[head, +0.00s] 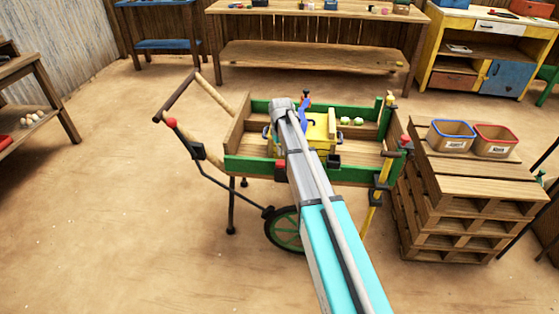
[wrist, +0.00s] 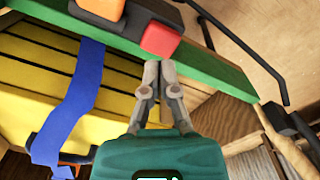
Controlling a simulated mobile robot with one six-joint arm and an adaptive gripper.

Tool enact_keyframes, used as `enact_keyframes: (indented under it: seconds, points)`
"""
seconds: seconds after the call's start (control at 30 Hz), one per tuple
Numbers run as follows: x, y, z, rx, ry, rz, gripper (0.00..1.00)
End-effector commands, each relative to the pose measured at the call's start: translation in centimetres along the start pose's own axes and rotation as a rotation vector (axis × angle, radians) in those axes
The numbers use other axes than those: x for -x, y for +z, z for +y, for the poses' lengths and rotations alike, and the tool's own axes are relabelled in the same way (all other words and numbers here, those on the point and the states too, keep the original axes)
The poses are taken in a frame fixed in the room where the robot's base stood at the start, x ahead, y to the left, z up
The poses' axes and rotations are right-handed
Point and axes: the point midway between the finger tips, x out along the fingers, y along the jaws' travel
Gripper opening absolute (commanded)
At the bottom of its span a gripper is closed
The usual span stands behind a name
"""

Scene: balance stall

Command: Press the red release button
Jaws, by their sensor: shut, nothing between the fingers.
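A red block (wrist: 160,40), which looks like the release button, sits on a black mount on the cart's green rail. It also shows in the head view on the near rail (head: 281,170), just left of my arm. My gripper (wrist: 158,65) is shut and empty, its fingertips together. In the wrist view the tips appear just below the red block; I cannot tell whether they touch it. In the head view my arm reaches over the cart and my fingers cannot be made out.
A yellow crate (wrist: 30,75) with a blue strap (wrist: 75,95) lies in the cart. An orange part (wrist: 102,8) is beside the red block. Stacked pallets (head: 470,185) with two bins stand at right.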

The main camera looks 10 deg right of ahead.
Motion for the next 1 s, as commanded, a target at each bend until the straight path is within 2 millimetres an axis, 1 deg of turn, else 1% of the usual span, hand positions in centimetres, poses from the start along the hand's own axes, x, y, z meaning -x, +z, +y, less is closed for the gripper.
enact_keyframes:
  seconds: [0.03, 0.4, 0.5, 0.93, 1.0]
  points:
    - [0.8, 0.0, 0.0, 0.0, 0.0, 0.0, 0.0]
    - [3.4, 0.0, 0.0, 0.0, 0.0, 0.0, 0.0]
    - [3.8, 0.0, 0.0, 0.0, 0.0, 0.0, 0.0]
    - [3.9, 0.0, 0.0, 0.0, 0.0, 0.0, 0.0]
    - [3.9, 0.3, -0.1, -0.002, 0.0, 0.0, 0.0]
